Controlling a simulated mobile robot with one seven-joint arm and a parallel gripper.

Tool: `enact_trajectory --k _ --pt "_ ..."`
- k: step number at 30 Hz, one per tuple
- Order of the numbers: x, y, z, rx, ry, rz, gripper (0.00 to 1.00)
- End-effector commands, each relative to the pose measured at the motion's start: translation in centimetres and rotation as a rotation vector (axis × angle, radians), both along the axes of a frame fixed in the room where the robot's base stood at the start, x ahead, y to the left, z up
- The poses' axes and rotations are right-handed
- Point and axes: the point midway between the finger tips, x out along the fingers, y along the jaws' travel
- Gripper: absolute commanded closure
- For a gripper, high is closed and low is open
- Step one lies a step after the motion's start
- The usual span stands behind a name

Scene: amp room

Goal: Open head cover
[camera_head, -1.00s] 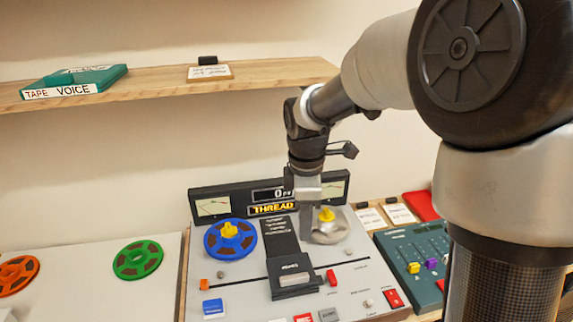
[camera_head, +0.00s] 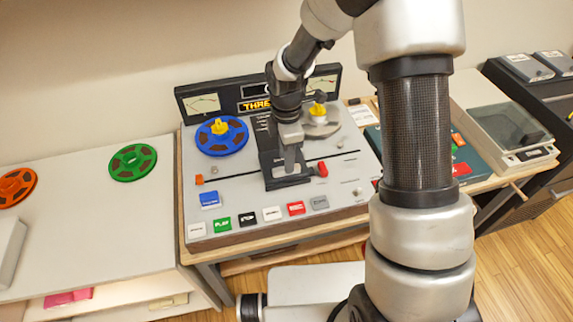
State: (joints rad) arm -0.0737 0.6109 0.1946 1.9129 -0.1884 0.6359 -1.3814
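The tape deck (camera_head: 235,185) stands on a wooden desk, with a blue reel (camera_head: 221,137) at its left and a grey metal hub with a yellow knob (camera_head: 319,112) at its right. The gripper hides part of the cover and strip, and the finger gap does not show.
Several buttons (camera_head: 272,213) line the deck's front, and a red lever (camera_head: 322,169) stands right of the cover. Green (camera_head: 133,161) and orange (camera_head: 16,187) reels lie on the left table.

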Motion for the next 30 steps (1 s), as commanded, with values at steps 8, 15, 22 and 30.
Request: enact_trajectory --k 8,15,22,30 --pt "0.0 0.0 -3.2 0.0 0.001 0.0 0.66" --pt "0.0 0.0 -3.6 0.0 -0.001 0.0 0.66" --pt "0.0 0.0 -3.5 0.0 -0.001 0.0 0.88" --pt "0.0 0.0 -3.5 0.0 -0.001 0.0 1.0"
